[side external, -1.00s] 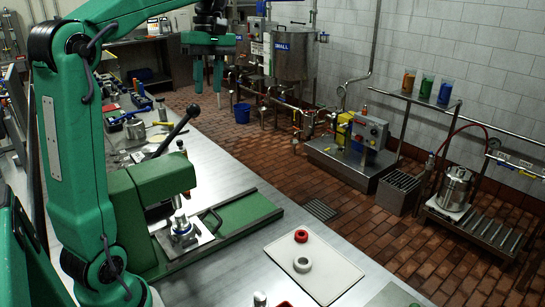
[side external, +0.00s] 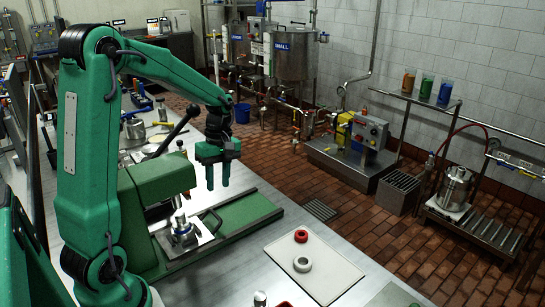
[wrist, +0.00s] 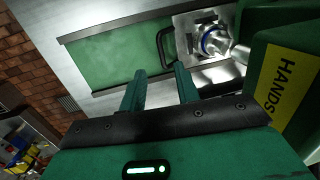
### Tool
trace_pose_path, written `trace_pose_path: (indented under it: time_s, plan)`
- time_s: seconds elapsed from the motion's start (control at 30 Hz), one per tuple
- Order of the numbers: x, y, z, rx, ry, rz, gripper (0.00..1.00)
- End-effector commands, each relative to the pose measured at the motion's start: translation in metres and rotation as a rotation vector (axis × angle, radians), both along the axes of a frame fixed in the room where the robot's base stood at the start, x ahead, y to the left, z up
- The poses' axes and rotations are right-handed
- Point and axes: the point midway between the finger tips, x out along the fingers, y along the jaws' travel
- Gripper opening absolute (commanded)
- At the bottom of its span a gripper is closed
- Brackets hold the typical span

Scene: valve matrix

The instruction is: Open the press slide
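The green press (side external: 152,195) stands on the metal bench, with its dark lever raised. Its slide is a metal plate (side external: 203,240) with a dark loop handle (side external: 214,216) on its right side. A metal fitting (side external: 182,228) stands on the plate, under the press head. The green bed (side external: 245,217) of the slide is bare to the right of the handle. My gripper (side external: 217,186) is open and empty, above the bed near the handle. In the wrist view, my gripper (wrist: 159,86) points toward the bed (wrist: 105,58), with the handle (wrist: 165,47) beyond its right finger.
Several tools lie behind the press on the bench. A yellow label (wrist: 281,85) marks the press body. The bench edge drops to the brick floor.

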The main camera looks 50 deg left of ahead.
Motion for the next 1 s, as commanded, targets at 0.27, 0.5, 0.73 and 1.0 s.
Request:
trace_pose_path:
  time_s: [0.27, 0.5, 0.73, 1.0]
  plan:
    - [0.000, 0.000, -0.016, 0.001, -0.001, 0.000, 0.32]
    - [-0.001, 0.000, -0.023, -0.001, 0.001, 0.000, 0.32]
    - [-0.006, 0.000, -0.045, -0.002, 0.002, 0.001, 0.32]
    - [-0.011, 0.000, -0.077, -0.002, 0.000, 0.000, 0.32]
